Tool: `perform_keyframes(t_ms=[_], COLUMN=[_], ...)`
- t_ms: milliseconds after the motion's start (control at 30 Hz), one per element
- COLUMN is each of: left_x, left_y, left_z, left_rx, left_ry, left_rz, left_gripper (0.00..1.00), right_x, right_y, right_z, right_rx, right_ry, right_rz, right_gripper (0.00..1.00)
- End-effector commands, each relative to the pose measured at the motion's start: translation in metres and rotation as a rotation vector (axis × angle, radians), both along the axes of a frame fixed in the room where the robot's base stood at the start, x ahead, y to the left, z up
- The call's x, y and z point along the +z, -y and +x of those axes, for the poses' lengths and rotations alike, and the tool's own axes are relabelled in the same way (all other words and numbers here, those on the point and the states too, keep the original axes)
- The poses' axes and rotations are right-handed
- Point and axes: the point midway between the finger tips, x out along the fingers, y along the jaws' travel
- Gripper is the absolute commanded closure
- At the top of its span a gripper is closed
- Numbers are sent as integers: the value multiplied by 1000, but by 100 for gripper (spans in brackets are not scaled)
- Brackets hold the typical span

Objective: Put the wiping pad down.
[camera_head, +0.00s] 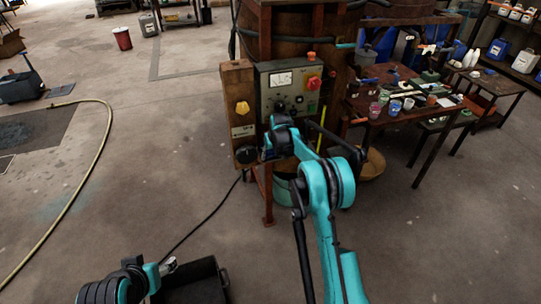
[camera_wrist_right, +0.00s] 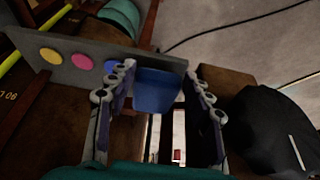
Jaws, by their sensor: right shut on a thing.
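The wiping pad looks like a blue block (camera_wrist_right: 157,90) in the right wrist view, in front of a grey panel (camera_wrist_right: 62,55) with round coloured buttons. My right gripper (camera_wrist_right: 157,76) has a finger on each side of the blue block and is shut on it. In the head view my right gripper (camera_head: 272,145) is at the lower front of the grey control box (camera_head: 290,80); the arm hides the pad there. My left gripper (camera_head: 168,267) shows small at the lower left, over the floor, and its finger opening cannot be made out.
A wooden post box with a yellow knob (camera_head: 242,108) stands left of the control box. A brown table (camera_head: 375,118) with cups and tools is at the right. A hose (camera_head: 85,180) lies on the left floor, and a black cable (camera_head: 205,222) crosses the middle floor.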

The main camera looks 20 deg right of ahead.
Motion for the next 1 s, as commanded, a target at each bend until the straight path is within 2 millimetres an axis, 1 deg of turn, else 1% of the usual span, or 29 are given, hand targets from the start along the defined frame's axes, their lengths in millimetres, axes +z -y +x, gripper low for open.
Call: perform_keyframes(t_ms=[33, 100, 200, 500, 600, 633, 667, 933, 1000], left_x=[-4, -6, -13, -12, -15, -15, -14, -14, -12], left_y=[0, 0, 0, 0, 0, 0, 0, 0, 0], left_z=[0, 0, 0, 0, 0, 0, 0, 0, 0], left_rx=[0, 0, 0, 0, 0, 0, 0, 0, 0], left_ry=[0, 0, 0, 0, 0, 0, 0, 0, 0], left_rz=[0, 0, 0, 0, 0, 0, 0, 0, 0], left_gripper=[41, 41, 41, 41, 41, 41, 41, 41, 41], right_x=[-3, -2, -15, -16, -19, -19, -19, -18, -15], right_y=[-1, -1, -1, -1, -1, -1, -1, -1, -1], right_z=[11, 22, 20, 19, 19, 19, 19, 19, 19], right_rx=[1, 1, 0, 0, 0, 0, 0, 0, 0], right_ry=[0, 0, 0, 0, 0, 0, 0, 0, 0], right_rz=[0, 0, 0, 0, 0, 0, 0, 0, 0], right_gripper=[69, 69, 69, 69, 69, 47, 41, 41, 41])
